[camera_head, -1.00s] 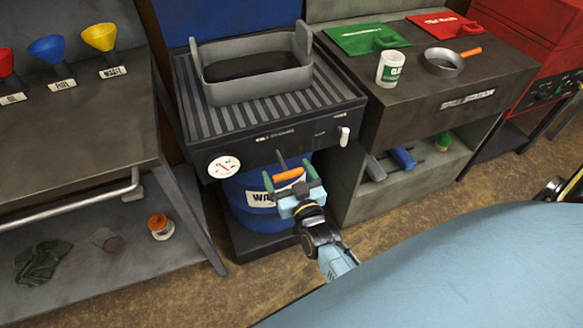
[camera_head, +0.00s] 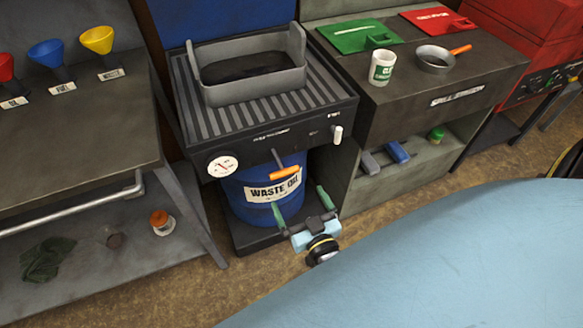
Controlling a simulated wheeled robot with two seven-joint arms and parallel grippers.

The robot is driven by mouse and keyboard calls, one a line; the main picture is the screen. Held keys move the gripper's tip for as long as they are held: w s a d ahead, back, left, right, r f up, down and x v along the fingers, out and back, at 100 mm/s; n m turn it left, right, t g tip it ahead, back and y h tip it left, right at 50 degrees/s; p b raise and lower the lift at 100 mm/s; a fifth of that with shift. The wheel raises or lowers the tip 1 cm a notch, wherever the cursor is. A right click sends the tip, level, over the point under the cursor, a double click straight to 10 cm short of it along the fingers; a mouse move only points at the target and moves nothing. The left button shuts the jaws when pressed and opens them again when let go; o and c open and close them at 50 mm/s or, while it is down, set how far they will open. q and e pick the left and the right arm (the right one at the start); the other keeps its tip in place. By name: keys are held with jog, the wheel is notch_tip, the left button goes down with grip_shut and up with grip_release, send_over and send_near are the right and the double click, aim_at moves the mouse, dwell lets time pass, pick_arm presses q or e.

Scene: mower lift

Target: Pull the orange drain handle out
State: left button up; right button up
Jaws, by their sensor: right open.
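The orange drain handle (camera_head: 285,173) hangs on a short dark stem under the front edge of the ribbed drain bench (camera_head: 305,114). It is in front of the blue waste oil drum (camera_head: 262,212). My right gripper (camera_head: 302,205) has its two green fingers spread wide, with nothing between them. It is below and nearer than the handle, apart from it, in front of the drum's lower right side. My left gripper is out of view.
A grey pan (camera_head: 250,88) sits on the bench top, and a white lever (camera_head: 337,134) and a gauge (camera_head: 222,166) are on its front. A dark cabinet (camera_head: 440,92) stands close on the right. A table (camera_head: 75,150) with funnels is on the left.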

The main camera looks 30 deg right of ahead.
jog(key=s, duration=0.3)
jog(key=shift+s+a+p, duration=0.25)
jog(key=shift+s+p, duration=0.05)
jog(key=s+a+f+n+g+y, duration=0.2)
jog(key=s+f+g, duration=0.25)
jog(key=f, duration=0.65)
jog(key=s+a+f+n+g+y, duration=0.15)
jog(key=s+f+g, duration=0.35)
jog(key=f, duration=0.6)
jog(key=s+d+f+g, duration=0.3)
jog(key=s+f, duration=0.2)
jog(key=s, duration=0.4)
jog(key=s+d+f+g, duration=0.4)
jog(key=s+f, duration=0.1)
jog(key=s, duration=0.5)
jog(key=shift+d+n+h, duration=0.15)
jog(key=shift+n+h, duration=0.3)
